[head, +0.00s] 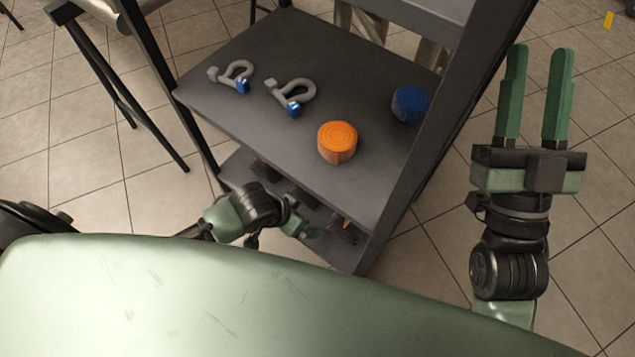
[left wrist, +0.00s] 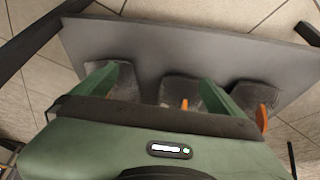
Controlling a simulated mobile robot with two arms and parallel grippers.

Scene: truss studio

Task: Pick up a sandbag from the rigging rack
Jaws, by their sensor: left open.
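The rigging rack (head: 255,115) stands ahead, and dark grey sandbags lie on its lower shelf (head: 236,168). In the left wrist view three sandbags sit in a row: a left one (left wrist: 127,85), a middle one (left wrist: 178,90) with an orange strap, and a right one (left wrist: 246,92) with an orange strap. In the head view that gripper is partly hidden. My right gripper (head: 540,62) is open and empty, right of the rack.
The upper shelf overhangs the lower one and holds two grey shackles (head: 296,92) with blue pins, an orange roll (head: 337,143) and a blue roll (head: 410,104). A dark rack post (head: 425,130) stands between the shelf and my right arm. Tiled floor surrounds the rack.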

